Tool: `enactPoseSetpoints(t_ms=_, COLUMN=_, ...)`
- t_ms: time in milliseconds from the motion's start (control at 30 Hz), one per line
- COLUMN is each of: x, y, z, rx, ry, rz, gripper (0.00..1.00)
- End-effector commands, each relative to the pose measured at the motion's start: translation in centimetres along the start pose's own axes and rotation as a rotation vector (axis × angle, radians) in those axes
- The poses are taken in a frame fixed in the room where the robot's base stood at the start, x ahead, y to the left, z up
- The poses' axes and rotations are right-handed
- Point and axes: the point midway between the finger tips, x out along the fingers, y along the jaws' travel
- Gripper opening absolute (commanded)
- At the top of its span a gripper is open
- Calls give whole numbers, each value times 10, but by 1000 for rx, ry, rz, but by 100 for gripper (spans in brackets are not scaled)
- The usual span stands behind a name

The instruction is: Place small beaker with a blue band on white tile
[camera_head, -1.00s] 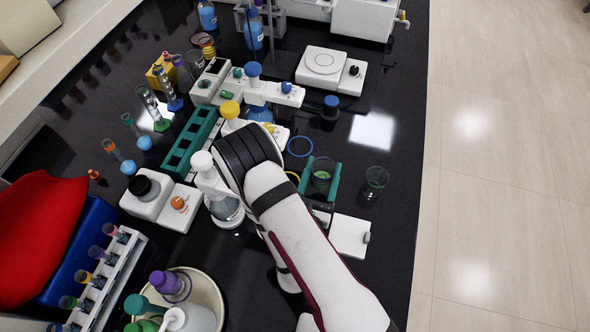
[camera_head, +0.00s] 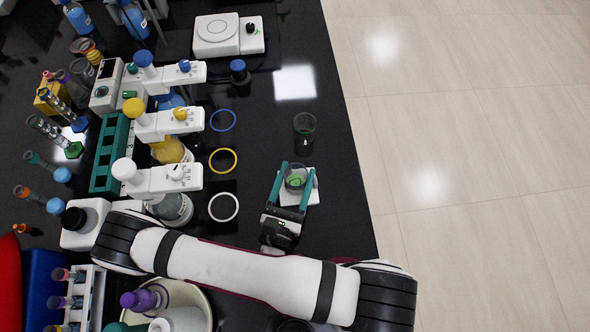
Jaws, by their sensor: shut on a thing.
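A small clear beaker (camera_head: 295,177) with a greenish patch stands between the two teal fingers of my gripper (camera_head: 291,184), which is shut on it. A blue band on it cannot be made out. The white tile (camera_head: 314,196) lies on the black bench under the fingers and beaker, partly covered by them. From above, the beaker overlaps the tile; whether it touches the tile cannot be told. A second clear beaker (camera_head: 304,126) stands on the bench just beyond the fingertips, away from the tile.
Blue (camera_head: 222,111), yellow (camera_head: 222,150) and white (camera_head: 223,218) rings lie left of my gripper, beside dispensers on bottles. A white balance (camera_head: 216,34) stands at the back. The bench's right edge (camera_head: 350,150) is close by; the bench between balance and second beaker is mostly clear.

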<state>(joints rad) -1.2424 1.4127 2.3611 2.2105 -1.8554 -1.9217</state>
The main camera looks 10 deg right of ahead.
Motion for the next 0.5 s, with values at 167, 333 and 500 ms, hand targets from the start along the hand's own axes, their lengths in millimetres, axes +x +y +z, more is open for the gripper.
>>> enactPoseSetpoints(t_ms=167, x=0, y=0, z=-1, rx=1, ry=0, rz=0, gripper=0)
enactPoseSetpoints(t_ms=333, x=0, y=0, z=-4, rx=0, ry=0, rz=1, gripper=0)
enactPoseSetpoints(t_ms=500, x=0, y=0, z=-4, rx=1, ry=0, rz=1, gripper=88)
